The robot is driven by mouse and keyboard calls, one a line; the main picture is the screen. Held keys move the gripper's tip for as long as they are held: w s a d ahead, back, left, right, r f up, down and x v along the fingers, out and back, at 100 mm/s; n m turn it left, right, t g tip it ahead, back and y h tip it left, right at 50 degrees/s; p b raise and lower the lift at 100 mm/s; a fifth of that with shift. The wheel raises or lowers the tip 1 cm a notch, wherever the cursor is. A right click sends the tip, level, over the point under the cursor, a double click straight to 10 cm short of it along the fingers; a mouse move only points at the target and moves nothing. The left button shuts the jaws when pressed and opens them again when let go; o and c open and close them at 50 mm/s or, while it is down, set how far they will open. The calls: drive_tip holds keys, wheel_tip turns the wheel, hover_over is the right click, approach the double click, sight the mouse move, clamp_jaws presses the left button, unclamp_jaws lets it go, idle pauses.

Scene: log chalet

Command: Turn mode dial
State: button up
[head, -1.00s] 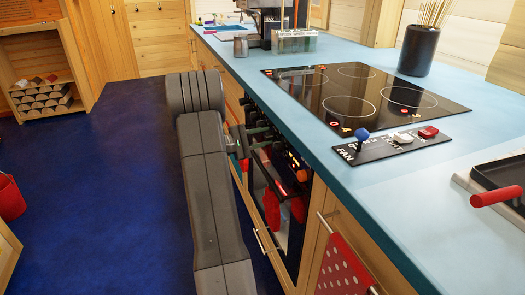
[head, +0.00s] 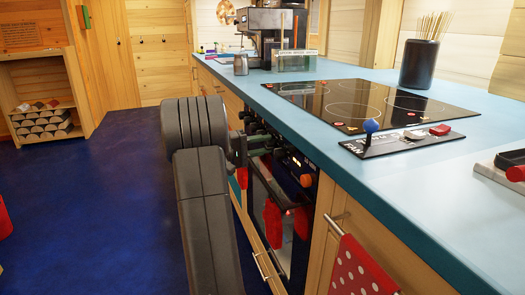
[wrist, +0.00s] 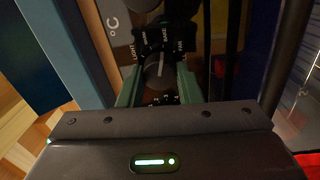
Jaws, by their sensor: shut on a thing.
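The mode dial (wrist: 155,68) is a dark round knob with a pale pointer line, on the black oven panel in the wrist view. Labels such as LIGHT, BAKE and FAN ring it, and numbers show below it. My gripper (wrist: 159,88) is shut on the dial, with one greenish finger on each side of it. In the head view my gripper (head: 252,146) is at the upper front of the oven (head: 287,215), and my arm hides the dial there.
The blue counter (head: 430,205) overhangs the oven and carries a black cooktop (head: 345,105) and a switch panel with a blue-knobbed lever (head: 371,126). Red cloths (head: 272,218) hang at the oven front. A dotted red towel (head: 358,268) hangs right.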

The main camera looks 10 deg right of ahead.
idle(0.4)
drive_tip(key=o, duration=1)
drive_tip(key=shift+c, duration=0.2)
drive_tip(key=s+a+p, duration=0.2)
drive_tip(key=a+p, duration=0.1)
drive_tip(key=a, duration=1)
drive_tip(key=shift+s+a+f, duration=0.3)
drive_tip(key=d+b, duration=0.1)
drive_tip(key=d, duration=0.3)
drive_tip(key=w+d+b, duration=0.1)
drive_tip(key=d, duration=0.4)
drive_tip(key=w+d+b, duration=0.1)
drive_tip(key=d, duration=0.3)
drive_tip(key=shift+w+d+r, duration=0.25)
drive_tip(key=shift+d+r, duration=0.05)
drive_tip(key=shift+d, duration=0.1)
drive_tip(key=shift+a, duration=0.1)
